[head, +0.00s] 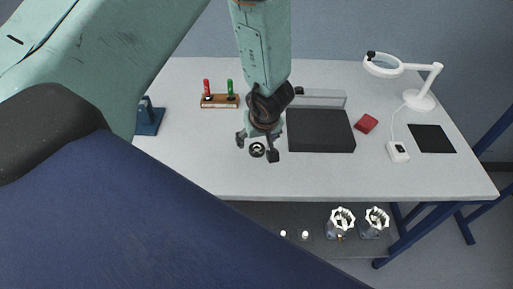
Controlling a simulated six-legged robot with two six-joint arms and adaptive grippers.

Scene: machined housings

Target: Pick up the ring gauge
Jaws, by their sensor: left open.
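The ring gauge (257,150) is a small dark ring with a lighter centre, near the middle of the grey table top. My left gripper (256,148) reaches down over it from above. Its fingers are open, one to the left of the ring and one to the right. I cannot tell the height of the fingertips above the table or whether they touch the ring. My right gripper is not in view.
A wooden rack (220,105) holds a red and a green handled piece. A black surface plate (320,140) lies right of the gripper, then a red block (366,123), a magnifier lamp (418,99) and a black mat (432,139). A blue fixture (149,120) stands left. Machined housings (341,221) sit below.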

